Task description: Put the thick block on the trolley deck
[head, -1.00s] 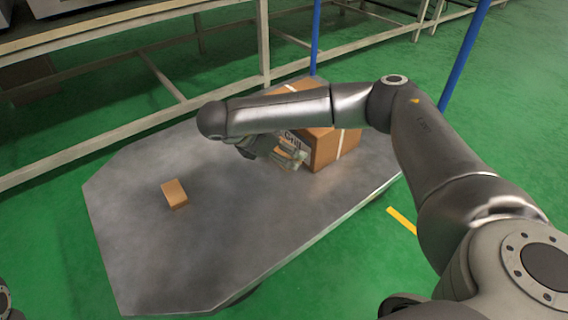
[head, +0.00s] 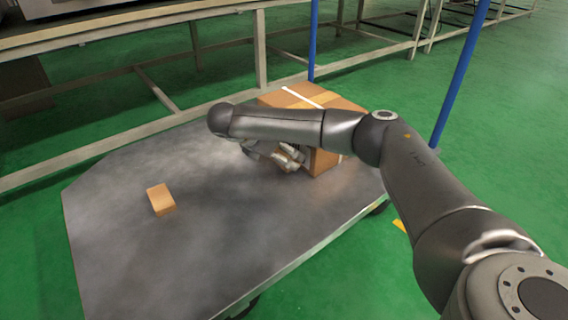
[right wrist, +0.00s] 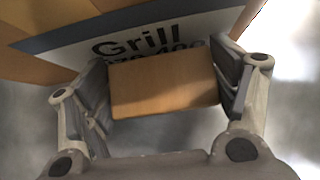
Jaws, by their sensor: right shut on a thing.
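My right gripper (head: 288,158) is low over the trolley deck (head: 150,265), close in front of a large carton. In the right wrist view its two fingers are shut on an orange-brown block (right wrist: 165,84), one finger at each end. In the head view the gripper and arm largely hide this block. Another small orange-brown block (head: 161,199) lies alone on the left part of the deck. I cannot tell from its visible sides which of the two is thicker. Whether the held block touches the deck is unclear. My left gripper is not in view.
The carton (head: 325,162) stands at the deck's far right; its "Grill" label (right wrist: 150,45) is right behind the held block. Blue posts (head: 462,75) rise at the far side. A long bench frame (head: 190,110) runs behind. The deck's middle and front are clear.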

